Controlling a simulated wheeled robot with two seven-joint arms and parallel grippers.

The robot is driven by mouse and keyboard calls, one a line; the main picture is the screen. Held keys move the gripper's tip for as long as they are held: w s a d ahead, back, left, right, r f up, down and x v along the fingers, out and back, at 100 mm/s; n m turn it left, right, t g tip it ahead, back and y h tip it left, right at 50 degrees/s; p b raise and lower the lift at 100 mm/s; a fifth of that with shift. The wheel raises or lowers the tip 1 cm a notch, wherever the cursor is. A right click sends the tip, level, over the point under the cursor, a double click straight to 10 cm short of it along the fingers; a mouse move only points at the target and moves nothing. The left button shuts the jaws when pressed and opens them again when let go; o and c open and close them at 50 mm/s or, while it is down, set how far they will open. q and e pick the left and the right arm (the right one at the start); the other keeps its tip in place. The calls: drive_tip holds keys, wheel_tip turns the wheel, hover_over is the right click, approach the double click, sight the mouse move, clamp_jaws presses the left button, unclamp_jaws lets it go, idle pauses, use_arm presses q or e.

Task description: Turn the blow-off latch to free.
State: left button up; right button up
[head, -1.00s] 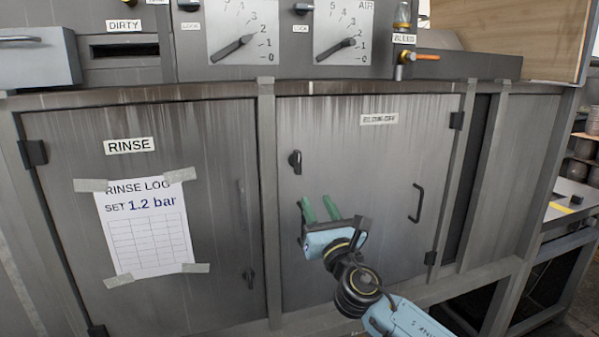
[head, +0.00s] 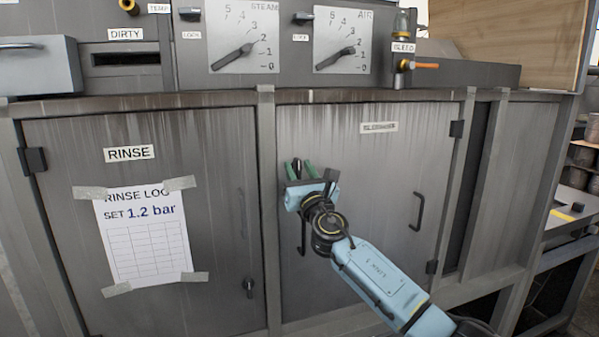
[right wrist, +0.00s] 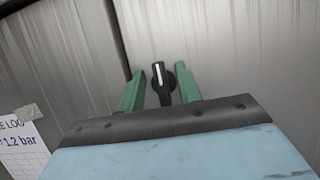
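The blow-off latch (head: 296,167) is a small black turn knob near the upper left edge of the blow-off cabinet door (head: 385,185). In the right wrist view the latch (right wrist: 163,83) shows a white line on its face, pointing nearly straight up. My right gripper (head: 300,168) is at the latch, with its green fingers open. In the right wrist view the right gripper's (right wrist: 160,90) fingers stand on either side of the latch, with a gap showing on each side. I cannot tell how deep the fingers reach around it. My left gripper is not in view.
The rinse door (head: 200,130) on the left carries a taped rinse log (head: 145,238) and its own black latch (head: 249,287). A bar handle (head: 417,211) sticks out at the right of the blow-off door. Gauges (head: 242,38) and an orange-handled valve (head: 415,65) are above.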

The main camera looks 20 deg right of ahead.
drive_tip(key=shift+w+r, duration=0.1)
drive_tip(key=shift+w, duration=0.05)
clamp_jaws()
